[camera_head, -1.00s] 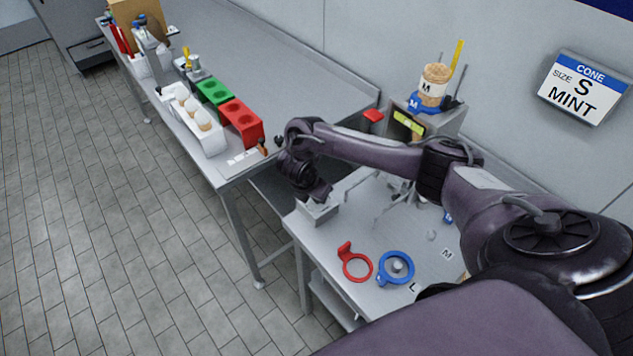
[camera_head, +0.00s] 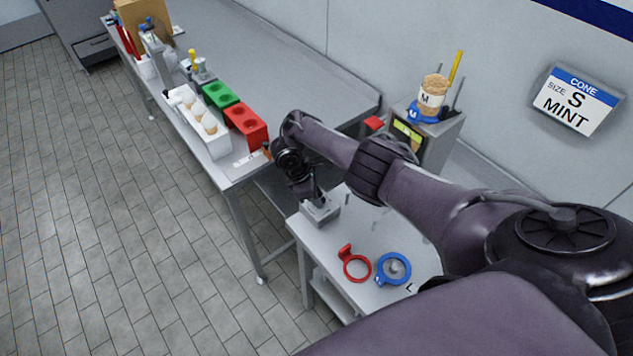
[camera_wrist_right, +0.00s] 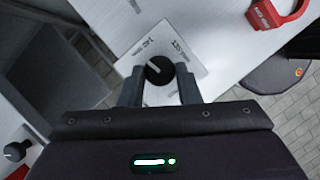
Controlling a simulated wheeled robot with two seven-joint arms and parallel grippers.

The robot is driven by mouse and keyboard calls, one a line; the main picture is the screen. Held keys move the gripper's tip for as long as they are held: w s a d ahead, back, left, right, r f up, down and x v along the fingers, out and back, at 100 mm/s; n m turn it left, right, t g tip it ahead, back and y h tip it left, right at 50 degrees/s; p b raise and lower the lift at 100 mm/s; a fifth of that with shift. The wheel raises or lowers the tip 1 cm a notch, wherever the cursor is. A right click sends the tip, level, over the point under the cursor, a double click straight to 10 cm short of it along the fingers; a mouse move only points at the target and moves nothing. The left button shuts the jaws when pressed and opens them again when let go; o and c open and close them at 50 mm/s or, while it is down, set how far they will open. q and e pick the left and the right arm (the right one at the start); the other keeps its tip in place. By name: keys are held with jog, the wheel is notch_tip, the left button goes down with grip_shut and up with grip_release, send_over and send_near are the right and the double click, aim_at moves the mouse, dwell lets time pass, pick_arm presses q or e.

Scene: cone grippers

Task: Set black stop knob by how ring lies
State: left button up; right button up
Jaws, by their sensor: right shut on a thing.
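In the right wrist view the black stop knob (camera_wrist_right: 159,70), with a pale pointer line, sits on a white plate (camera_wrist_right: 192,60) with two printed labels too small to read surely. My right gripper (camera_wrist_right: 160,88) is shut on the knob, a finger on each side. In the head view my right gripper (camera_head: 318,200) is at the small grey block (camera_head: 322,213) on the near table, and the knob is hidden there. A red ring (camera_head: 345,270) with a raised tab lies on that table. A blue ring (camera_head: 380,278) lies around a grey post, right of it. My left gripper is not in view.
A grey machine (camera_head: 437,150) with a cone marked M on top stands behind my right arm. Red (camera_head: 245,122) and green (camera_head: 220,94) holders and a white cone rack (camera_head: 205,130) stand on the long bench. A wall sign (camera_head: 575,100) reads CONE SIZE S MINT.

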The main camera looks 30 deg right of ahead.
jog(key=shift+w+d+r+m, duration=0.1)
jog(key=shift+d+m, duration=0.05)
jog(key=shift+m, duration=0.75)
jog(key=shift+g+y, duration=0.3)
jog(key=o, duration=1)
jog(key=shift+c, duration=0.2)
jog(key=v, duration=0.7)
jog(key=shift+r, duration=0.3)
